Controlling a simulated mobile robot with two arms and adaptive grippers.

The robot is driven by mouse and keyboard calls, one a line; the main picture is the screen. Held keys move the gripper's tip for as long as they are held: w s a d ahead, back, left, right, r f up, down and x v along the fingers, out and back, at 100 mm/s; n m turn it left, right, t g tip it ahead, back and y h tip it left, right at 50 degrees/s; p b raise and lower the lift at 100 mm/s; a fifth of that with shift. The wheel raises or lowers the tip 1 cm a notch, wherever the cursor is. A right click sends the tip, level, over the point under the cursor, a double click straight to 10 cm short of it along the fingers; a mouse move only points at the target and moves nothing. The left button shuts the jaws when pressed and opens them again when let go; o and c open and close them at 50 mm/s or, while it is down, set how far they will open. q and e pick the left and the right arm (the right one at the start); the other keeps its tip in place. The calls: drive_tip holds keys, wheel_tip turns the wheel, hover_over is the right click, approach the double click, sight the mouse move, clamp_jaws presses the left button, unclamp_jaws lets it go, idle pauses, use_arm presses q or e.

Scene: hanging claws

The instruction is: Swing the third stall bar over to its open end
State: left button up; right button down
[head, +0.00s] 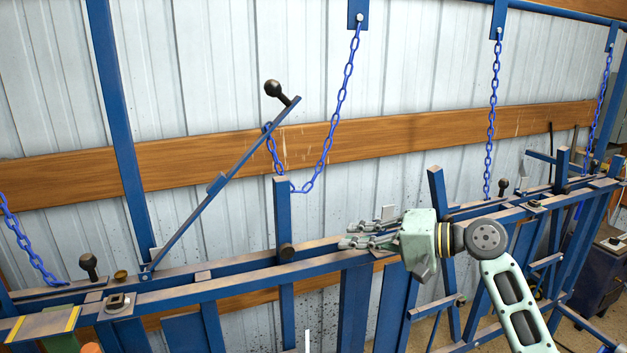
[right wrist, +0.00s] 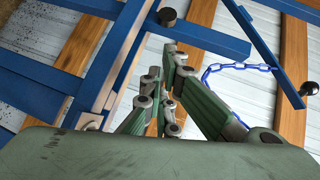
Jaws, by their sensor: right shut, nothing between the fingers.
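A blue stall bar (head: 222,188) with a black ball knob (head: 274,88) leans up to the right from its pivot on the long blue rail. A blue chain (head: 335,105) hangs from the upper frame to near its upper end. The bar also shows at the right in the right wrist view (right wrist: 265,52). Which bar counts as the third, I cannot tell. My right gripper (head: 348,242) is shut and empty, pointing left, apart from the bar and right of a short blue post (head: 281,215). My left gripper is not in view.
The long blue rail (head: 235,285) runs across the front. Another black knob (head: 88,264) stands at the left. More chains (head: 491,120) hang at the right, above further bars. A wooden board (head: 65,182) crosses the metal wall.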

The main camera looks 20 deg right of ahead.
drive_tip(key=d+r+m+t+y, duration=0.15)
drive_tip(key=d+r, duration=0.25)
drive_tip(key=r, duration=0.7)
drive_tip(key=s+a+p+x, duration=0.2)
drive_tip(key=p+x, duration=0.3)
drive_tip(key=x, duration=0.7)
drive_tip(key=shift+w+a+r+y+p, duration=0.25)
drive_tip(key=shift+w+r+y+p, duration=0.1)
drive_tip(key=shift+r, duration=0.05)
